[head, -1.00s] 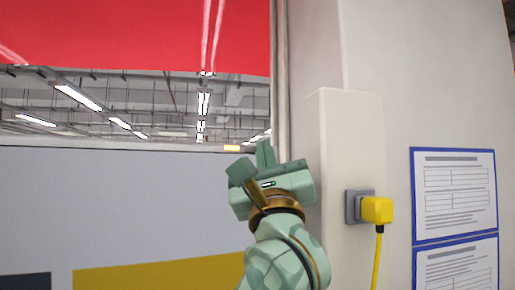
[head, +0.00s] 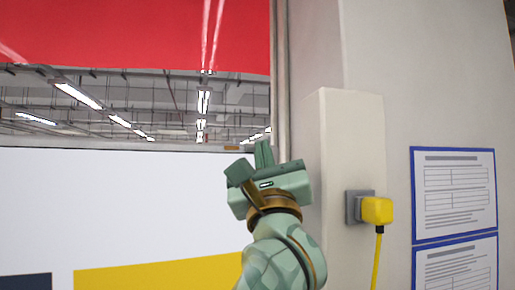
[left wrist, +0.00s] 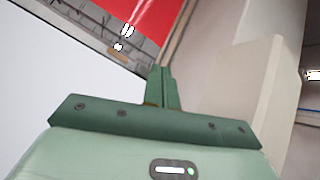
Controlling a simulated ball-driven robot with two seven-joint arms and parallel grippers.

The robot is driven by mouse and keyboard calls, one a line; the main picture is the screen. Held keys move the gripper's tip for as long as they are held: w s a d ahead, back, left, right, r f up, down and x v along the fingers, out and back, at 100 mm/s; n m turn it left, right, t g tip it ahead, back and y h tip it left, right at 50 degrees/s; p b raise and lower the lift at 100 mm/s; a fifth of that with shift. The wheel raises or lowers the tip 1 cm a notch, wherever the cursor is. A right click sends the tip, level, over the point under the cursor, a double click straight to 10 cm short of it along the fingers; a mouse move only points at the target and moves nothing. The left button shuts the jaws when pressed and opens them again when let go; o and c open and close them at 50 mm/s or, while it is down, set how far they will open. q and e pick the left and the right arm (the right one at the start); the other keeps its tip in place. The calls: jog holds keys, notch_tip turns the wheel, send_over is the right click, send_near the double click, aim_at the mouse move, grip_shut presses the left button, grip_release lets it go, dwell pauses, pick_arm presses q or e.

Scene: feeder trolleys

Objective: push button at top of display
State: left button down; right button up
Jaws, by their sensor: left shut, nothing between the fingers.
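The display (head: 120,205) is a wide panel with a bright white face, at the lower left of the head view. It also fills the left of the left wrist view (left wrist: 50,90). A small dull brown button (head: 231,148) sits on its top edge near the right end; it also shows in the left wrist view (left wrist: 117,57). My left gripper (head: 264,146) is shut and empty, its fingers pointing up just right of the button. In the left wrist view the closed fingers (left wrist: 163,75) appear apart from the button. My right gripper is not in view.
A pale pillar (head: 350,140) stands close to the right of my left gripper. A yellow plug (head: 377,210) with a hanging cable sits in a grey socket on it. Blue-framed sheets (head: 454,195) hang further right. A red panel (head: 130,35) spans the top left.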

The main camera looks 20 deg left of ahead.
pick_arm(q)
jog(key=shift+s+d, duration=0.35)
jog(key=shift+s+d+p, duration=0.5)
jog(key=shift+s+d, duration=1.6)
